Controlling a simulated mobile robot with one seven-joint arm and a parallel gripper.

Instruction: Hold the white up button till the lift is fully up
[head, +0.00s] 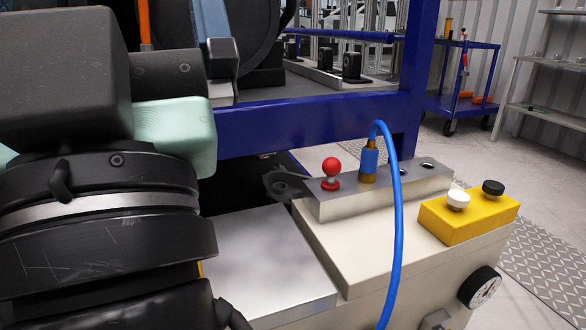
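The white button (458,199) is a round cap on top of a yellow control box (470,221), at the right of the head view. A black button (493,187) sits beside it, farther back and to the right. Nothing touches either button. Black and mint-green arm links, which look like mine, fill the left of the view. My gripper's fingertips are not in view. I cannot tell for sure which part moves as the lift, nor its height. The blue frame (300,122) stands behind the pale grey base (335,245) that carries the box.
A red ball knob (331,166) and a brass fitting (368,178) with a blue hose (397,230) stand left of the box. The hose loops down in front of the base. A gauge (482,288) is on the base's side. A blue cart (462,85) stands behind.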

